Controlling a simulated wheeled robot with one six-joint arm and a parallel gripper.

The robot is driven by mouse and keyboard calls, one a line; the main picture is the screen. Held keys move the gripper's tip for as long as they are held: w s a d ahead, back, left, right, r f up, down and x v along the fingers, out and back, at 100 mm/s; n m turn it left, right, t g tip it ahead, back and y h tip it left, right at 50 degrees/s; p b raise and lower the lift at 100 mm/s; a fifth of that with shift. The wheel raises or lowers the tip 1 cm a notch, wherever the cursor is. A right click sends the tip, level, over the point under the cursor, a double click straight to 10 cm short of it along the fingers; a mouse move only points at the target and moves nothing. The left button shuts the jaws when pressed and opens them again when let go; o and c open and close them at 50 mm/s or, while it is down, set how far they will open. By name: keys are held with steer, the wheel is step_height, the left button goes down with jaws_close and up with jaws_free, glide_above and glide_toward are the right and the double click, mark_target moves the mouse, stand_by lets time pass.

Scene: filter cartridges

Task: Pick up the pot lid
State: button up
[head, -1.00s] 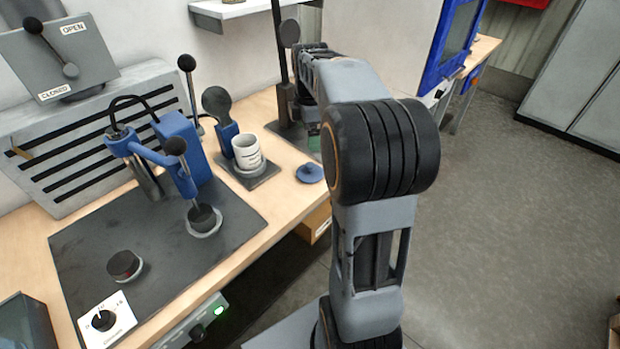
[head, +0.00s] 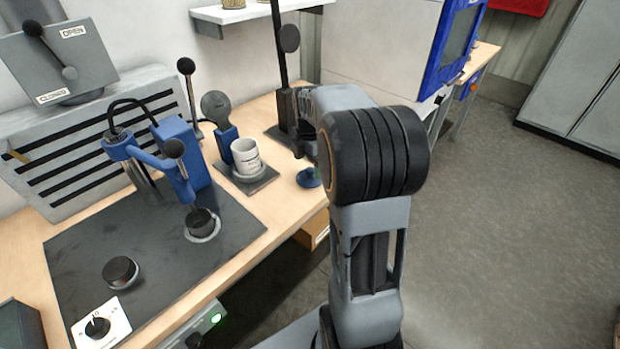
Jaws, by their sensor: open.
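The pot lid (head: 306,180) is a small blue disc lying on the wooden bench near its front edge, right of the white mug. My arm hides its right part. My gripper (head: 304,150) points down just above and behind the lid in the picture. It is open, with nothing seen between the fingers. The fingertips are small and partly hidden by my arm, so I cannot tell whether they touch the lid.
A white mug (head: 246,157) stands on a dark square base left of the lid. A dark post (head: 284,100) rises behind my gripper. A blue lever device (head: 180,150) and a dark mat (head: 150,265) fill the bench's left. Open floor lies right.

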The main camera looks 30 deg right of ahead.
mark_target(310, 169)
steer(key=shift+w+f, duration=0.15)
steer(key=shift+f, duration=2.35)
steer(key=shift+c, duration=0.3)
steer(key=c, duration=0.5)
steer(key=shift+r, duration=0.15)
